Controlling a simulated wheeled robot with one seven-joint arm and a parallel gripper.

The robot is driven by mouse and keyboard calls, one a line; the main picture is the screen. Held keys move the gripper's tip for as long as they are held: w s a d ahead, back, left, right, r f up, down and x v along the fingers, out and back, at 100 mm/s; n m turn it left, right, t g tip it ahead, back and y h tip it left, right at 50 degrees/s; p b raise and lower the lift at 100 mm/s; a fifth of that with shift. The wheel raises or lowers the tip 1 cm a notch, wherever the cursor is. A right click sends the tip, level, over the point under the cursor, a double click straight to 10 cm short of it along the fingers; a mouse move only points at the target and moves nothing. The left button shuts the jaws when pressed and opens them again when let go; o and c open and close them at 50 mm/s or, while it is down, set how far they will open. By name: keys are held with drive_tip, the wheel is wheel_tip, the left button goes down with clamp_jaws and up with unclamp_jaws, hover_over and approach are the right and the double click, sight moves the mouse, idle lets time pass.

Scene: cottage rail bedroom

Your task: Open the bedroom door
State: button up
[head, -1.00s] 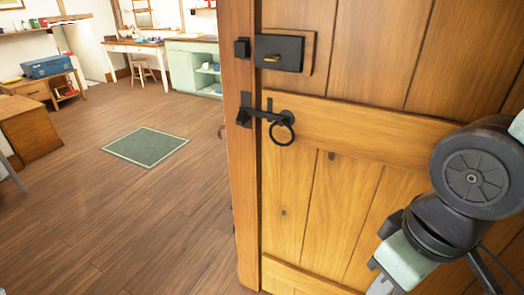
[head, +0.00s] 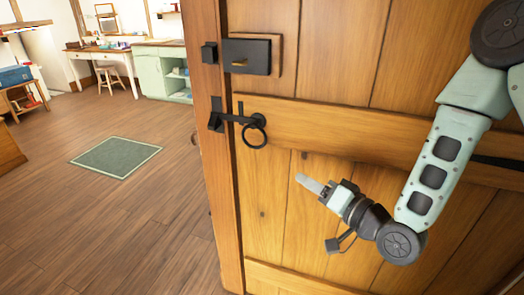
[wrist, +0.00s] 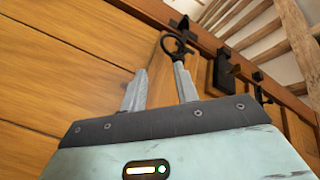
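The bedroom door (head: 330,130) is made of wooden planks and looks shut against a wooden post (head: 212,170). A black ring handle (head: 254,132) hangs on it, with a latch bar reaching left to a catch on the post. Above is a black box lock (head: 248,56). My gripper (head: 309,184) is in front of the door, below and right of the ring, not touching it. In the wrist view my gripper (wrist: 159,76) has its two fingers apart with nothing between them. The ring (wrist: 178,44) shows just beyond the fingertips there.
Left of the post is open wooden floor with a green rug (head: 116,157). A white desk (head: 98,54), a stool (head: 118,78) and a pale green cabinet (head: 163,72) stand farther back. Wooden stairs (wrist: 270,35) show in the wrist view.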

drive_tip(key=b+x, duration=0.7)
drive_tip(key=x, duration=1)
drive_tip(key=shift+w+d+r+t, duration=0.2)
drive_tip(key=shift+w+r+t, duration=0.1)
drive_tip(key=shift+r, duration=0.15)
clamp_jaws()
